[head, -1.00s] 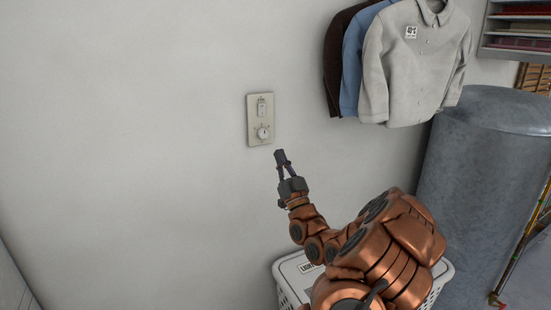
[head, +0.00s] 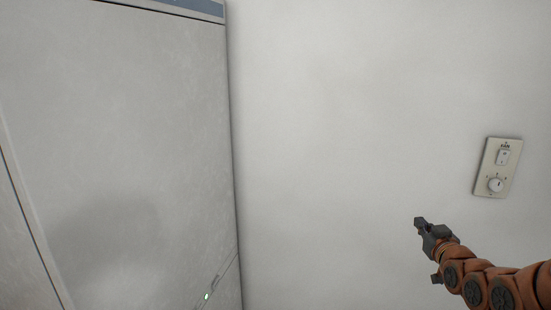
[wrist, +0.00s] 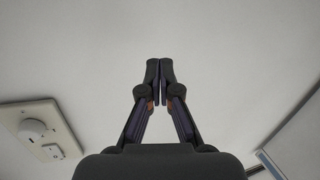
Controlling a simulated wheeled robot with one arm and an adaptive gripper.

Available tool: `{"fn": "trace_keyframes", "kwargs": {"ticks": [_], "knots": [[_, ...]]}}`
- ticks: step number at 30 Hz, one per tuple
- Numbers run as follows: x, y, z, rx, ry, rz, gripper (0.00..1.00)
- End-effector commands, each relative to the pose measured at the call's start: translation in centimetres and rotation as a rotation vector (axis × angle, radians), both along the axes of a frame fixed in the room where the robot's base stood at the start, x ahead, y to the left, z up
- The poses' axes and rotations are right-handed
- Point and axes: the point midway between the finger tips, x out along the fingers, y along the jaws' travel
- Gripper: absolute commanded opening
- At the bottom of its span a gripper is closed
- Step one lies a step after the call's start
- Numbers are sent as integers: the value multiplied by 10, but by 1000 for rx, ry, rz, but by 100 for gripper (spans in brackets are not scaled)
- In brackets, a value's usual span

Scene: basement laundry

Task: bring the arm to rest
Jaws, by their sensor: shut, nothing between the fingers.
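My gripper (head: 419,222) is in the lower right of the head view, at the end of my copper-coloured arm. It is in front of the white wall, to the left of and below the wall plate. In the wrist view my gripper (wrist: 159,62) points at bare wall, with its fingertips together and nothing between them.
A beige wall plate (head: 497,167) with a switch and a round knob is on the wall at right; it also shows at left in the wrist view (wrist: 70,140). A tall grey cabinet (head: 120,110) with a small green light fills the left. The wall between is bare.

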Motion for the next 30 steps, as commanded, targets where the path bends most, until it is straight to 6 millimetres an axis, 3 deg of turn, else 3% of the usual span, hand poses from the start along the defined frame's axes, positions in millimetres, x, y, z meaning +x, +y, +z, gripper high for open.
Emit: {"fn": "trace_keyframes", "kwargs": {"ticks": [1,7,14,23,30], "knots": [[1,17,-4,-2,64,15,0],[-18,67,-31,7,335,37,0],[-70,118,-56,21,635,37,0],[-174,177,-71,53,1007,13,0],[-277,221,-69,97,1289,-7,0]]}}
